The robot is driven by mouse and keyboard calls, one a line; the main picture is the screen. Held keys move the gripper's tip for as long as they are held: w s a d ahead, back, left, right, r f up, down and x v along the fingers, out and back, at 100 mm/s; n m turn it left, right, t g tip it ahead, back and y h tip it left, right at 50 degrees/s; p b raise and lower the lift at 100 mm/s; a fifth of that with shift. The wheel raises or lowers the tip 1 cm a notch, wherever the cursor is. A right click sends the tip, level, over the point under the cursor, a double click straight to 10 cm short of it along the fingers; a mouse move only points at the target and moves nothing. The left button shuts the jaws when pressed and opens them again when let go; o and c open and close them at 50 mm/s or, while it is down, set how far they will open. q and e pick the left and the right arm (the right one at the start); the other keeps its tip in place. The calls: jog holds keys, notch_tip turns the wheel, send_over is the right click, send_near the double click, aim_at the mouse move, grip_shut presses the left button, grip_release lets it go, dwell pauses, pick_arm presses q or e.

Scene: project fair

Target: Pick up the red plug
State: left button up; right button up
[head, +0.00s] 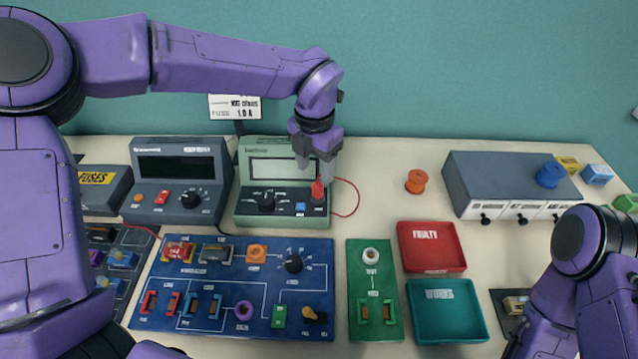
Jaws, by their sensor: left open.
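The red plug (318,191) stands upright at the lower right of the green meter (248,216), next to a blue socket or button. A red wire runs from near it in a loop to the right. My left gripper (317,173) points down over the right side of the meter, with its open fingers at the plug's top. I cannot tell whether the fingers touch the plug. My right arm (590,260) is at the lower right, and its gripper does not show.
A dark meter (180,212) stands left of the green one. A blue circuit board (225,325) and a green test board (375,330) lie in front. A red tray (432,268) and a teal tray (447,338) lie at right. The table right of the green meter is mostly clear around an orange spool (416,181).

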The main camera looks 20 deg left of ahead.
aim_at(318, 183)
pick_arm(q)
jog(key=f, duration=0.2)
jog(key=f+p, duration=0.1)
jog(key=f, duration=0.1)
jog(key=f+p, duration=0.1)
jog(key=f, duration=0.1)
jog(key=shift+w+d+f, duration=0.1)
jog(key=shift+w+d, duration=0.05)
jog(key=shift+w, duration=0.25)
jog(key=shift+f, duration=0.25)
jog(key=shift+s, duration=0.1)
grip_shut()
